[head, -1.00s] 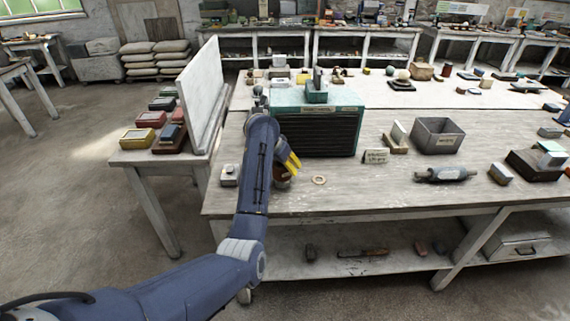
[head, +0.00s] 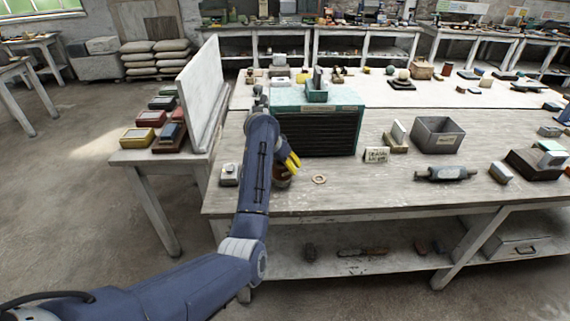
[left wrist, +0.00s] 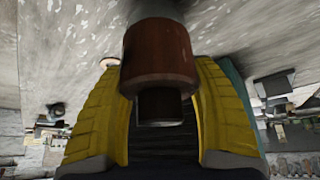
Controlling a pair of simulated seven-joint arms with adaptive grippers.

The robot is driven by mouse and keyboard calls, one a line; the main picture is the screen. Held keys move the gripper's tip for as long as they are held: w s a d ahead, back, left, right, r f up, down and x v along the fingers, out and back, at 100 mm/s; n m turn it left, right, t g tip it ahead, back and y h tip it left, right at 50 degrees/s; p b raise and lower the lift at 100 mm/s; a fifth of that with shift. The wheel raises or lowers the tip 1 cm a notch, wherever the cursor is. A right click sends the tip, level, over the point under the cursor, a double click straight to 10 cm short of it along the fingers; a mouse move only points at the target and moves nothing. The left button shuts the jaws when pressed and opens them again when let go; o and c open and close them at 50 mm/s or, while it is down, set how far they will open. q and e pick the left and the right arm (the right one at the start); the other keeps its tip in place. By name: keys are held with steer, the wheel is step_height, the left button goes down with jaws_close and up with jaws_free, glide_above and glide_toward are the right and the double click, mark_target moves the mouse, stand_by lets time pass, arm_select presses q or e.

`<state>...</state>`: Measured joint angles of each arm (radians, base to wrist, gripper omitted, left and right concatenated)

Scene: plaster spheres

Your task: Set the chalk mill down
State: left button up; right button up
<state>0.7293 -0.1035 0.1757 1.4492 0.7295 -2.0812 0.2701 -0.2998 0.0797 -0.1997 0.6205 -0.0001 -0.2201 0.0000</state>
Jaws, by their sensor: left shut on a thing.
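My left gripper (head: 289,164) has yellow fingers and is over the near left part of the long workbench, in front of the dark slatted cabinet. It is shut on a brown, round-bodied thing, which I take for the chalk mill (head: 282,181). The arm and fingers hide much of it in the head view. In the left wrist view the mill (left wrist: 160,55) shows as a reddish-brown cylinder with a grey part, between the two yellow fingers (left wrist: 160,108). I cannot tell whether it touches the bench top. My right gripper is not in view.
A small ring (head: 319,180) lies just right of the mill on the bench (head: 350,196). The teal-topped cabinet (head: 318,132) stands behind. Bare bench lies right of the ring.

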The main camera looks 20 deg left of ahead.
arm_select(q)
steer(key=shift+f, duration=0.7)
stand_by(0.4)
steer(key=o, duration=1.5)
steer(key=shift+r, duration=2)
steer(key=shift+r, duration=0.1)
